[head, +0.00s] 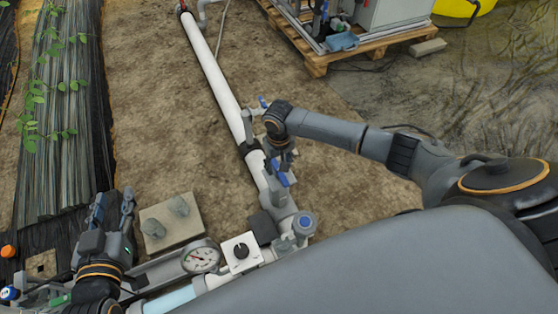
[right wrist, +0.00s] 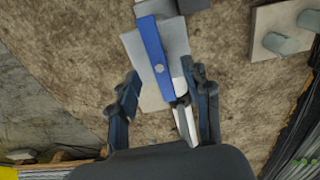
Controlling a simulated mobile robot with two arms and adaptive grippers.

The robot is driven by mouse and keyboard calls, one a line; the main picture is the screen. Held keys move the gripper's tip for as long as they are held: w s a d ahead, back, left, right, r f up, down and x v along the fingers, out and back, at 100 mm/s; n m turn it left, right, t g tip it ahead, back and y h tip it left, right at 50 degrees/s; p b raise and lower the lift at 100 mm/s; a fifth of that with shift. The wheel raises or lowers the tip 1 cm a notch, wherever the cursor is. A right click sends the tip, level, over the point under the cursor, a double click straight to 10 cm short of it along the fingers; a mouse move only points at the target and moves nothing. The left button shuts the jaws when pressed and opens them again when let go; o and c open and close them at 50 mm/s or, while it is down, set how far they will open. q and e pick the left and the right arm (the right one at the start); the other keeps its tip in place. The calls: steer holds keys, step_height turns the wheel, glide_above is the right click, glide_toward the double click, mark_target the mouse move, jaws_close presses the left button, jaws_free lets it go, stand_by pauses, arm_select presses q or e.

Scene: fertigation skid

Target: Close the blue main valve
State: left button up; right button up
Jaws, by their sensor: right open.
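The blue valve lever (head: 280,175) sits on a grey valve body in line with the white pipe. My right gripper (head: 279,158) is just above it, pointing down. In the right wrist view the blue lever (right wrist: 156,50) runs roughly along the pipe, and its near end reaches between the spread fingers of the right gripper (right wrist: 167,82). The fingers are open, one on each side; I cannot tell whether they touch the lever. My left gripper (head: 112,203) is open and empty at the lower left, away from the valve.
A second, smaller blue handle (head: 263,102) is on a side branch further up the pipe. A pressure gauge (head: 201,257), a white box with a black knob (head: 241,252) and a blue-capped fitting (head: 304,223) crowd the front. A concrete slab (head: 170,221) lies left. A pallet (head: 317,65) stands behind.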

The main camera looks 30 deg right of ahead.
arm_select(q)
steer(key=shift+s+a+f+g, duration=0.2)
steer(key=shift+s+f+g, duration=0.25)
steer(key=shift+f, duration=0.3)
steer(key=shift+w, duration=0.1)
arm_select(e)
steer(key=shift+f, duration=0.1)
